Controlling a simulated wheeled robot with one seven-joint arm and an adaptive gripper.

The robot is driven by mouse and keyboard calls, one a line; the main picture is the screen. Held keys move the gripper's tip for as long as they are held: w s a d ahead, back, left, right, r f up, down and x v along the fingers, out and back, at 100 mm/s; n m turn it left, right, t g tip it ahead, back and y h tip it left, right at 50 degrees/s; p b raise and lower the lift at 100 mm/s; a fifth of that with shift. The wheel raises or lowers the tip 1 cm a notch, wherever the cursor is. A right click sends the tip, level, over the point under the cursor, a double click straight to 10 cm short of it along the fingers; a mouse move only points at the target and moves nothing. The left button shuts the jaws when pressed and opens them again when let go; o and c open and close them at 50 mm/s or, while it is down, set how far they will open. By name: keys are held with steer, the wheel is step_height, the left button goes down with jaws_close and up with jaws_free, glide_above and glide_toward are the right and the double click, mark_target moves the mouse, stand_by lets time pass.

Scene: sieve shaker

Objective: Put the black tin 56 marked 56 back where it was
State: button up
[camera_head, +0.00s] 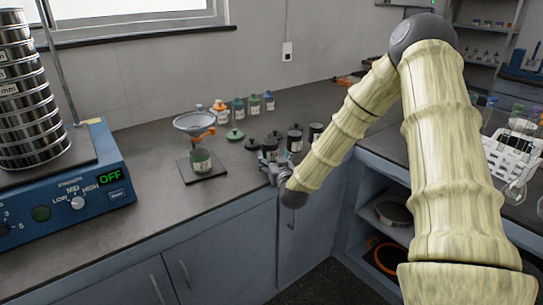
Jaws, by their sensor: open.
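Several black tins stand on the grey counter. One black tin (270,146) is right by the tip of my gripper (268,164). Another (294,139) stands just right of it, and a third (315,132) is farther right, partly behind my arm. The labels are too small to read, so I cannot tell which is marked 56. My gripper is open, low over the counter near its front edge. I cannot tell whether its fingers are around the nearest tin or only beside it.
A green tin (201,161) stands on a dark plate (217,175) under a funnel (194,122). Loose lids, one green (235,134), lie near the tins. Coloured jars (254,105) line the back. A blue sieve shaker (78,205) with stacked sieves stands left; its display reads OFF.

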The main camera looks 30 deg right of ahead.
steer(key=v, duration=0.8)
steer(key=shift+s, duration=0.25)
